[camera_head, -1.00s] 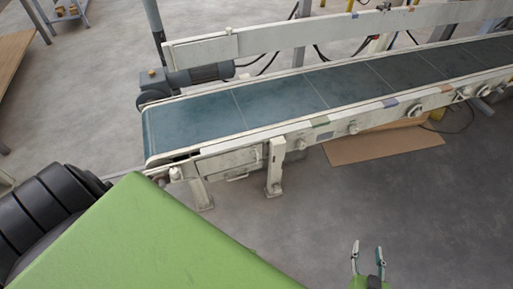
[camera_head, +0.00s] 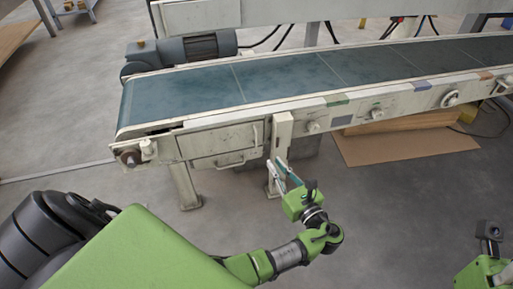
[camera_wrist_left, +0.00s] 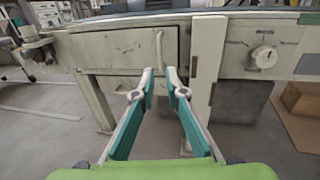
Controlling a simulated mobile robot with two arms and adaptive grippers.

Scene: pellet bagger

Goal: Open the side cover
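The side cover (camera_head: 218,142) is a pale, worn panel on the near side of the conveyor, under the belt's left end. It looks shut. A thin upright handle (camera_head: 256,133) is at its right edge. In the left wrist view the cover (camera_wrist_left: 122,50) and its handle (camera_wrist_left: 160,48) are straight ahead. My left gripper (camera_head: 277,165) is in front of and below the handle, beside a conveyor leg. In the left wrist view its fingers (camera_wrist_left: 160,72) are apart and empty, with the handle above the gap between their tips.
The conveyor leg (camera_head: 282,138) stands just right of the handle. A lower bar handle (camera_head: 232,163) sticks out under the cover. Knobs (camera_head: 313,126) line the frame farther right. A cardboard sheet (camera_head: 410,145) lies on the floor. The floor in front is clear.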

